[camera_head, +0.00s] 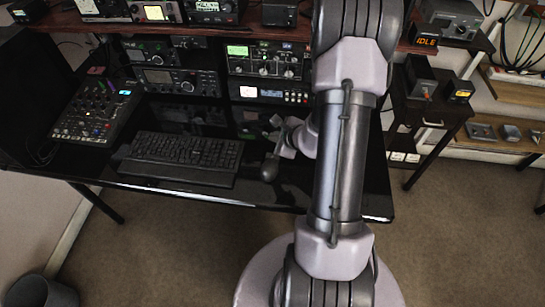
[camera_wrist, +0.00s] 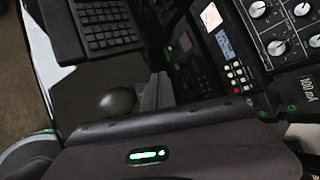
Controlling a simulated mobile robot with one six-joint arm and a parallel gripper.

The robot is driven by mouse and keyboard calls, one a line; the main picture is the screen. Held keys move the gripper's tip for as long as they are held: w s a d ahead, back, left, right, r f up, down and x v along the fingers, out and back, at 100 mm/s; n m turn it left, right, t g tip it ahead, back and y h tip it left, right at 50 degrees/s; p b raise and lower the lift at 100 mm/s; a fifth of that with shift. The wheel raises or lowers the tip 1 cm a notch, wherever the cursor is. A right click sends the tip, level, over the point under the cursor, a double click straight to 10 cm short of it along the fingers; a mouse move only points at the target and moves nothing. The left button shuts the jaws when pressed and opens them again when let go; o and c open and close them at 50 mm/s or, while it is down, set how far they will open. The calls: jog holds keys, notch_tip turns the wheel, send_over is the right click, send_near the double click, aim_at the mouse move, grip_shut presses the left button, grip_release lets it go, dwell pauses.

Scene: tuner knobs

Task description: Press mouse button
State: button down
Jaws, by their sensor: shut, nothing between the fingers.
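The dark computer mouse (camera_head: 269,170) lies on the glossy black desk (camera_head: 300,196), just right of the keyboard, near the front edge. It also shows in the wrist view (camera_wrist: 117,101) as a small rounded dark shape. My gripper (camera_head: 276,148) is shut and empty, close above and behind the mouse in the head view. In the wrist view, the grey fingertips (camera_wrist: 153,92) are together beside the mouse's right side. I cannot tell whether they touch it. My arm hides the desk to the right of the mouse.
A black keyboard (camera_head: 185,152) lies left of the mouse, with a mixer (camera_head: 97,110) farther left. Several radio units, including one with a green display (camera_head: 265,62), stand at the back.

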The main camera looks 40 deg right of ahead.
aim_at(274, 158)
notch_tip(274, 158, down, 7)
jog(key=b, duration=0.4)
jog(key=shift+r+b, duration=0.2)
jog(key=shift+b, duration=0.1)
jog(key=shift+f, duration=0.15)
jog(key=shift+f+b, duration=0.15)
jog(key=shift+b, duration=0.2)
dwell(1.1)
jog(key=shift+f+b, duration=0.25)
jog(key=shift+b, duration=0.2)
jog(key=shift+f+b, duration=0.3)
jog(key=shift+b, duration=0.1)
dwell(0.4)
jog(key=shift+r, duration=0.15)
jog(key=shift+r+p, duration=0.35)
jog(key=shift+r, duration=0.25)
jog(key=shift+r, duration=0.1)
